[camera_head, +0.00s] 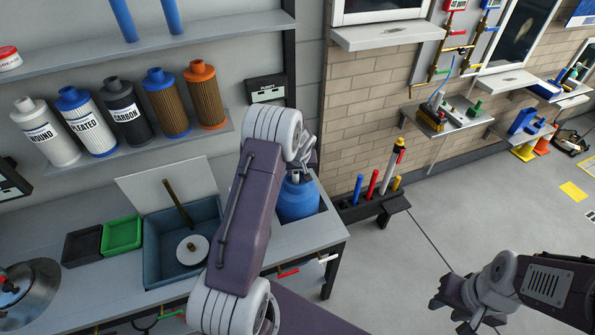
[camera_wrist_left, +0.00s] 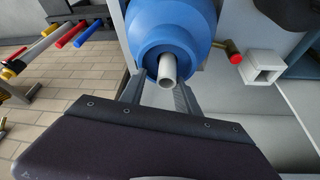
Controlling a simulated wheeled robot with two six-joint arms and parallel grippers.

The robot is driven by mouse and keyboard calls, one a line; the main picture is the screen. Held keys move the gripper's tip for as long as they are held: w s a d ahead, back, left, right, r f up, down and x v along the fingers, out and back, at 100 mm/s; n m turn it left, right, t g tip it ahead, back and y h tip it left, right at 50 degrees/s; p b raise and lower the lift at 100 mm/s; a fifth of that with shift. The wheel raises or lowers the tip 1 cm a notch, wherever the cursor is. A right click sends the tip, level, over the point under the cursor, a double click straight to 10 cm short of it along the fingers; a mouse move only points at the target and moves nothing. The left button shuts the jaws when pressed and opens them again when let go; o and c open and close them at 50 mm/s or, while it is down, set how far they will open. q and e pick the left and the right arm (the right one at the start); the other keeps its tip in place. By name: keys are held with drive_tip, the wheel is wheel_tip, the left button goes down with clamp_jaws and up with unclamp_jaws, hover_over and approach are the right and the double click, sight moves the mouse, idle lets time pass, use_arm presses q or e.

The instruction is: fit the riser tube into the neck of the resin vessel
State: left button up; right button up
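The blue resin vessel (camera_head: 297,200) stands at the right end of the bench, and it fills the upper middle of the left wrist view (camera_wrist_left: 198,28). A short length of the pale riser tube (camera_wrist_left: 168,72) stands out of its neck (camera_wrist_left: 166,58), its open end facing the wrist camera. My left gripper (camera_head: 309,152) is above the vessel. In the left wrist view its fingers (camera_wrist_left: 158,92) are apart, one on each side of the tube, with gaps beside it. The tube's lower part is hidden. My right gripper (camera_head: 458,298) is at the lower right, over the floor, away from the vessel.
A dark rack (camera_head: 372,208) with several coloured tubes stands right of the bench. A blue-grey sink (camera_head: 160,262) and a green tray (camera_head: 122,235) are left of my left arm. Filter cartridges line the shelf above. Floor at the right is mostly clear.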

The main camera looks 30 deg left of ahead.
use_arm(q)
drive_tip(key=shift+s+a+f, duration=0.1)
drive_tip(key=shift+s+f, duration=0.35)
drive_tip(key=shift+r+p, duration=0.35)
drive_tip(key=shift+p, duration=0.1)
drive_tip(key=shift+w+a+r+p, duration=0.1)
drive_tip(key=shift+w+r+p, duration=0.05)
drive_tip(key=shift+r+p, duration=0.45)
drive_tip(key=shift+r+b, duration=0.4)
drive_tip(key=shift+b, duration=0.15)
drive_tip(key=v, duration=1)
drive_tip(key=s+d+m+g+h, duration=0.1)
drive_tip(key=s+d+m, duration=0.1)
drive_tip(key=s+d, duration=0.2)
drive_tip(key=s+d+f+m+h, duration=0.1)
drive_tip(key=s+d, duration=0.4)
drive_tip(key=s, duration=0.6)
drive_tip(key=s+d+m+g, duration=0.1)
drive_tip(key=s+d+m, duration=0.2)
drive_tip(key=s, duration=0.4)
drive_tip(key=shift+s+d+f+m+g+h, duration=0.3)
drive_tip(key=shift+s+d+f+h, duration=0.1)
drive_tip(key=shift+d, duration=0.45)
